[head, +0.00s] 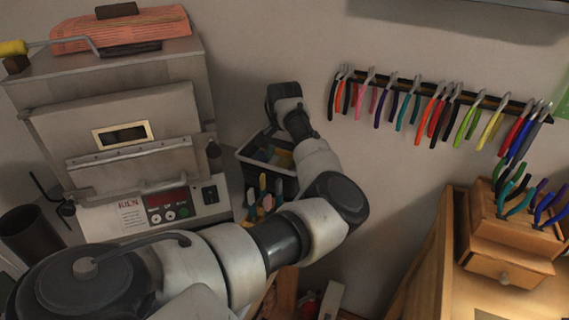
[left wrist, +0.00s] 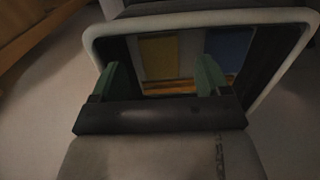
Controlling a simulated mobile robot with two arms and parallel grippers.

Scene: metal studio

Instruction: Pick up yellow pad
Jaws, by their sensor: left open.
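The yellow pad (left wrist: 158,56) lies inside a dark bin with a pale rim (left wrist: 180,20) in the left wrist view. A blue pad (left wrist: 228,52) lies to its right in the same bin. My left gripper (left wrist: 160,74) is open, its two green fingers reaching over the near rim, one on each side of the yellow pad in the picture. Nothing is between the fingertips; whether they touch the pad cannot be told. In the head view the bin (head: 250,156) stands below my left wrist, and the fingers cannot be made out there. My right gripper is not in view.
A grey kiln (head: 130,130) with a control panel stands close left of the bin. Tools with coloured handles (head: 263,190) stand in front of the bin. A rack of pliers (head: 440,95) hangs on the wall, and a wooden plier holder (head: 510,240) is at right.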

